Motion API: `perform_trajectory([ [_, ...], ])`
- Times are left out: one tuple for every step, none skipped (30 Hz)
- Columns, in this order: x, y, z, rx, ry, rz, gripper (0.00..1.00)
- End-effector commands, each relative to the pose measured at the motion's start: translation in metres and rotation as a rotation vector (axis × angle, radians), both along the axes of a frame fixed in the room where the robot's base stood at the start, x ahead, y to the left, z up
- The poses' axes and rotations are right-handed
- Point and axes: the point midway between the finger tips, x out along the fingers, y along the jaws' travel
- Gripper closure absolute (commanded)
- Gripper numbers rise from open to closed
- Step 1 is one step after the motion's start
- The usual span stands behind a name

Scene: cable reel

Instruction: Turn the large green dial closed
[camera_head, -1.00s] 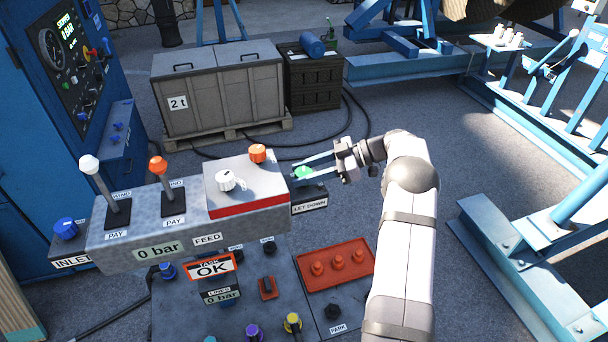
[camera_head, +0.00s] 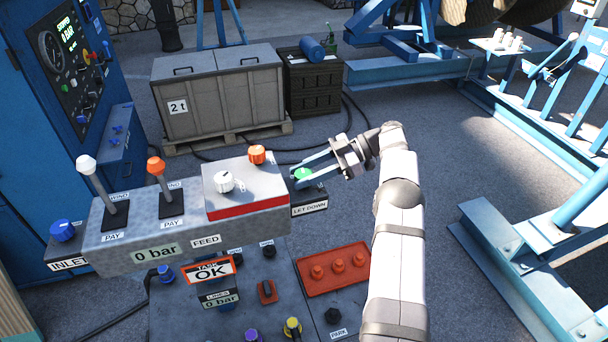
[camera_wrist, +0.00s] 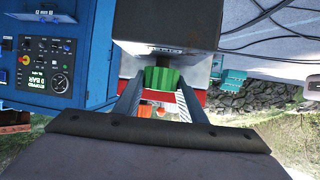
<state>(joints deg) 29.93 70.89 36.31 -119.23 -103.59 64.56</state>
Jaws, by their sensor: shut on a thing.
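The large green dial (camera_head: 303,173) sits on the small "LET DOWN" box at the right end of the grey control console. My gripper (camera_head: 302,178) reaches it from the right, with its fingers shut on the dial's sides. In the wrist view the ribbed green dial (camera_wrist: 161,79) lies between the two finger ends (camera_wrist: 160,92). The fingers and my wrist hide part of the dial in the head view, and I cannot read any position mark on it.
The console (camera_head: 140,226) carries two levers, a white knob (camera_head: 223,181) and an orange knob (camera_head: 257,154) left of my gripper. A lower panel with a red plate (camera_head: 333,283) lies in front. A grey crate (camera_head: 215,100) stands behind.

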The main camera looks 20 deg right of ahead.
Motion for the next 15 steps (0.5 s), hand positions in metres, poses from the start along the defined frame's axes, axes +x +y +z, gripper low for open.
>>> perform_trajectory([
  [0.0004, 0.0011, 0.0017, 0.004, -0.002, 0.001, 0.85],
  [0.0004, 0.0010, 0.0017, 0.004, -0.002, 0.001, 0.85],
  [0.0004, 0.0010, 0.0017, 0.004, -0.002, 0.001, 0.85],
  [0.0005, 0.0010, 0.0018, 0.004, -0.002, 0.001, 0.85],
  [0.0005, 0.0010, 0.0018, 0.004, -0.002, 0.001, 0.85],
  [0.0005, 0.0011, 0.0019, 0.004, -0.003, 0.001, 0.85],
  [0.0005, 0.0011, 0.0019, 0.004, -0.004, 0.000, 0.58],
  [0.0005, 0.0010, 0.0018, 0.004, -0.002, 0.001, 0.51],
  [0.0005, 0.0009, 0.0017, 0.003, -0.003, 0.000, 0.44],
  [0.0004, 0.0008, 0.0016, 0.003, -0.003, 0.000, 0.44],
  [0.0004, 0.0008, 0.0015, 0.003, -0.003, 0.000, 0.44],
  [0.0004, 0.0006, 0.0013, 0.003, -0.003, 0.000, 0.44],
  [0.0004, 0.0006, 0.0013, 0.003, -0.002, -0.001, 0.44],
  [0.0004, 0.0006, 0.0012, 0.002, -0.002, -0.001, 0.44],
  [0.0004, 0.0005, 0.0011, 0.002, -0.002, -0.001, 0.44],
])
